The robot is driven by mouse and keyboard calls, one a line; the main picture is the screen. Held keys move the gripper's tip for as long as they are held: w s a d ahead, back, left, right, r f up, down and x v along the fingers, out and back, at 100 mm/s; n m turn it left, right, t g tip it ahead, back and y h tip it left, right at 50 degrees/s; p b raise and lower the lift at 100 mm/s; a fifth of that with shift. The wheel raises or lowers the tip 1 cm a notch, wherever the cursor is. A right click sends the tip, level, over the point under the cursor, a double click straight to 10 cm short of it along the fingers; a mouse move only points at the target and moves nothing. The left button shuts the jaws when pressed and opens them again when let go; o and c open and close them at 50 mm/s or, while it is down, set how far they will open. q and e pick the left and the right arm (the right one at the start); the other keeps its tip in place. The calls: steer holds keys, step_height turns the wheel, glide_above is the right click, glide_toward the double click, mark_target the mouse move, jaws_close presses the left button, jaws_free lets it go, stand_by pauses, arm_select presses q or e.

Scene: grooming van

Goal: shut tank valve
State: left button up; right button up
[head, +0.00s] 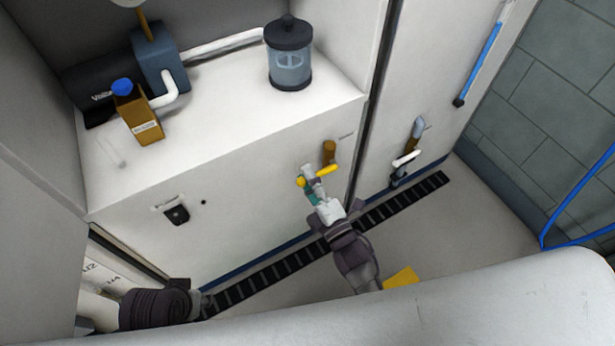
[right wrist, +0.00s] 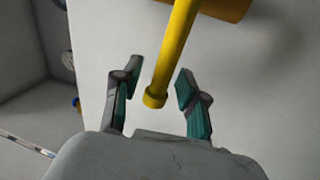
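A valve with a brass body (head: 329,150) and a yellow lever (head: 328,170) is mounted on the white cabinet front. The lever lies roughly crosswise in the head view. My right gripper (head: 308,184) is at the lever's left end. In the right wrist view, the yellow lever (right wrist: 172,62) reaches down between the two spread fingers of that gripper (right wrist: 160,72), with a gap visible on each side. The brass body (right wrist: 225,8) shows at the top. My left arm is low at the left; its gripper (head: 206,304) is small and partly hidden, its opening unclear.
A second fitting with a white handle (head: 406,158) is on the panel to the right. A clear jar with a dark lid (head: 290,62) and a brown bottle with a blue cap (head: 140,118) stand on the counter. A dark floor grate (head: 285,268) runs along the cabinet base.

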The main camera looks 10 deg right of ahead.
steer(key=v, duration=1.2)
stand_by(0.5)
